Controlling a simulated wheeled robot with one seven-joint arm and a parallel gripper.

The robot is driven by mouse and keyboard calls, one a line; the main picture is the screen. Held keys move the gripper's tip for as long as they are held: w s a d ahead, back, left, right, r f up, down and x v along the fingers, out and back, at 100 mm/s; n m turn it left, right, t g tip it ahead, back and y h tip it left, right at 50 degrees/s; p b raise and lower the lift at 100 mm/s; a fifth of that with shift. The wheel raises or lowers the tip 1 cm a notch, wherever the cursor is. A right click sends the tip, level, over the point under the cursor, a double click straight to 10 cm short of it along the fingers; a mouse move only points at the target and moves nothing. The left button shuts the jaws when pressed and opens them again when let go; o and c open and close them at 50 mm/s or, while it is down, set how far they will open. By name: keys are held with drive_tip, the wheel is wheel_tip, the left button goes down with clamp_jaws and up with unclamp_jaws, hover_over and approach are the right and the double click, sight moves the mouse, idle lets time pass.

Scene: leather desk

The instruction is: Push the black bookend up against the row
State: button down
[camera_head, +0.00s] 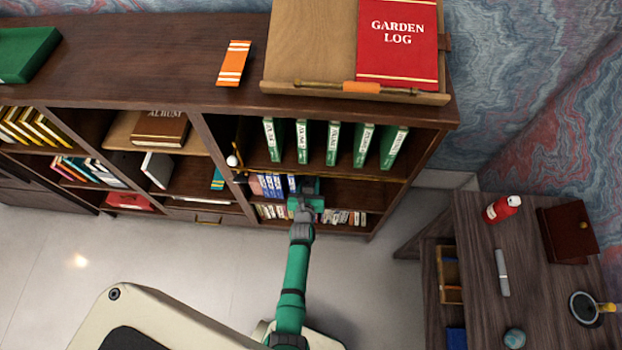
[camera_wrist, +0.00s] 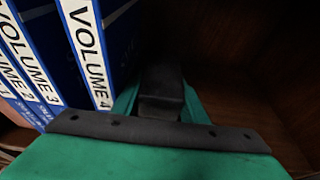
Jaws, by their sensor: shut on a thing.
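The row of blue volumes (camera_wrist: 62,50) stands at the left of the wrist view, spines labelled VOLUME, the one marked 4 nearest my gripper. In the head view the row (camera_head: 271,185) is on the middle shelf of the right bookcase section. My gripper (camera_head: 308,196) reaches into that shelf just right of the row. In the wrist view my gripper (camera_wrist: 158,108) is shut on a dark block, seemingly the black bookend (camera_wrist: 162,82), close to the right of VOLUME 4. Its lower part is hidden by my gripper, and I cannot tell whether it touches the book.
Green albums (camera_head: 333,143) stand on the shelf above, and small books (camera_head: 343,217) line the shelf below. Bare shelf and a dark wooden wall (camera_wrist: 250,70) lie right of my gripper. A side desk (camera_head: 530,270) stands at the right.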

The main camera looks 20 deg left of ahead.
drive_tip(key=shift+s+a+f, duration=0.1)
drive_tip(key=shift+s+a, duration=0.1)
drive_tip(key=shift+a, duration=0.35)
drive_tip(key=shift+s+a+f, duration=0.1)
drive_tip(key=shift+s+a, duration=0.05)
drive_tip(key=shift+a, duration=0.4)
drive_tip(key=c, duration=1)
unclamp_jaws()
drive_tip(key=shift+r, duration=0.1)
drive_tip(key=shift+w+d+r, duration=0.1)
drive_tip(key=shift+r, duration=0.05)
drive_tip(key=shift+s+r, duration=0.2)
drive_tip(key=shift+s, duration=0.5)
drive_tip(key=v, duration=1)
drive_tip(key=shift+s+d, duration=0.2)
drive_tip(key=shift+d, duration=0.1)
